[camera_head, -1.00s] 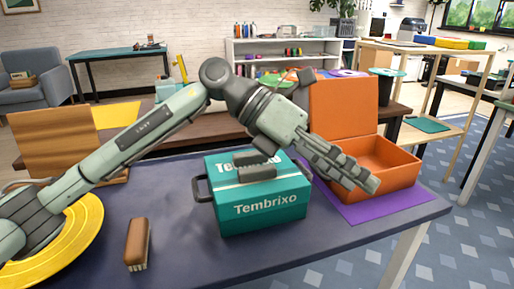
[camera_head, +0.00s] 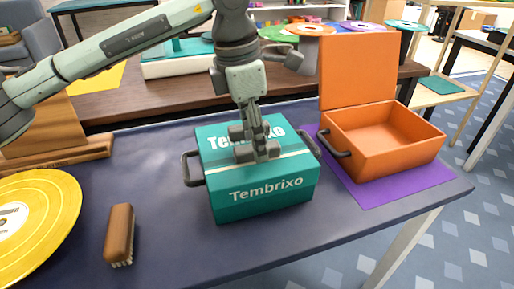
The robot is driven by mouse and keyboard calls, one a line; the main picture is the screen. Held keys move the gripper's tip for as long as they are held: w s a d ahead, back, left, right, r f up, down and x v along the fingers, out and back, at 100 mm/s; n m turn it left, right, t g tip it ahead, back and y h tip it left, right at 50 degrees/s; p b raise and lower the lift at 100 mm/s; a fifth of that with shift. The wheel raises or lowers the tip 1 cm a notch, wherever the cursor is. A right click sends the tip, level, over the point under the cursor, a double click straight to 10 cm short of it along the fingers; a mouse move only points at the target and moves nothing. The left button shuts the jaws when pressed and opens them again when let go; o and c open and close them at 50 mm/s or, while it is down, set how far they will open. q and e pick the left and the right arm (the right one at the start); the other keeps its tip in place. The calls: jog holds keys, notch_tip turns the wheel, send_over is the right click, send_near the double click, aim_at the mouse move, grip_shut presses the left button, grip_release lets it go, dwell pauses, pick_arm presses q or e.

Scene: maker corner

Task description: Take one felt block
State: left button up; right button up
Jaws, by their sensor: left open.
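I cannot make out a felt block in this view. A closed teal box (camera_head: 262,200) marked "Tembrixo", with dark side handles, stands on the dark blue table. My left gripper (camera_head: 256,146) points down over the middle of its lid, open, with its fingers at or just above the lid. I cannot tell whether they touch it. The gripper hides part of the lid and its lettering. An open orange box (camera_head: 385,158) stands to the right with its lid raised; its visible inside looks empty. My right gripper is not in view.
A brown brush (camera_head: 119,232) lies on the table (camera_head: 165,250) at the front left, beside a yellow record (camera_head: 50,235). A purple mat (camera_head: 400,191) lies under the orange box. A wooden stand (camera_head: 75,150) is at the left.

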pick_arm(q)
jog(key=shift+d+f, duration=0.1)
jog(key=shift+f, duration=0.5)
jog(key=shift+c, duration=0.6)
jog(key=c, duration=0.8)
